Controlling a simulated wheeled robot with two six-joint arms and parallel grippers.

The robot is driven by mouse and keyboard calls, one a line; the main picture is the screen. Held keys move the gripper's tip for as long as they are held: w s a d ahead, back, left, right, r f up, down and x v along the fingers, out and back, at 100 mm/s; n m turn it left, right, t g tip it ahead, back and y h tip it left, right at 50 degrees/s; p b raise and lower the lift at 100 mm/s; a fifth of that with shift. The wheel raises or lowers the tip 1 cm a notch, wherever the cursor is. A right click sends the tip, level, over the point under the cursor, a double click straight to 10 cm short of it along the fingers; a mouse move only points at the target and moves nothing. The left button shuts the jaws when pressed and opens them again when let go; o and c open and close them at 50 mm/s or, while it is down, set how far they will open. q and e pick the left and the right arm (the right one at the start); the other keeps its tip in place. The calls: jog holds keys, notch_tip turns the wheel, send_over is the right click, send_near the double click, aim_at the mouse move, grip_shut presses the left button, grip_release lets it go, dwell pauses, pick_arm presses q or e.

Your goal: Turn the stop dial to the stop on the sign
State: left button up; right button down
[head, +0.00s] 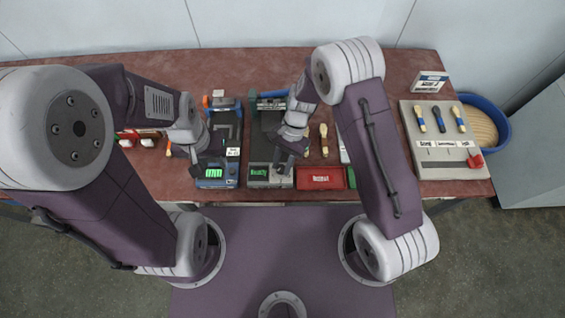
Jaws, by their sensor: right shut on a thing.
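My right gripper (284,168) reaches down to the right end of that panel. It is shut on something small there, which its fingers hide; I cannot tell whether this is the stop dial. My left gripper (194,156) hangs beside the blue device (216,172), at its left. Its finger opening is not clear.
A red tray (320,179) lies right of the press, with wooden pieces behind it. A grey board (440,150) with several brushes or spoons and a red part lies at right. A blue round bin (501,112) stands beyond the table's right edge. Red items lie at left.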

jog(key=n+h, duration=0.1)
jog(key=n, duration=0.3)
jog(key=shift+a+r+n+g+h+p, duration=0.1)
jog(key=shift+a+n+g+h+p, duration=0.1)
jog(key=shift+n+g+h+p, duration=0.15)
jog(key=n+h, duration=0.1)
jog(key=n, duration=0.2)
jog(key=n+h, duration=0.1)
jog(key=n, duration=0.2)
jog(key=shift+a+n+h, duration=0.15)
jog(key=shift+n+h, duration=0.1)
jog(key=shift+h, duration=0.1)
jog(key=n, duration=0.2)
jog(key=n+t+h, duration=0.1)
jog(key=n, duration=0.2)
jog(key=shift+a+t+h, duration=0.1)
jog(key=shift+t+h, duration=0.15)
jog(key=shift+h, duration=0.05)
jog(key=n, duration=0.2)
jog(key=n+t+h+p, duration=0.1)
jog(key=n, duration=0.2)
jog(key=shift+s+t, duration=0.2)
jog(key=shift+t, duration=0.1)
jog(key=shift+n, duration=0.4)
jog(key=c, duration=1.1)
grip_release()
jog(key=b+v, duration=0.1)
jog(key=v, duration=0.8)
jog(key=shift+s, duration=0.15)
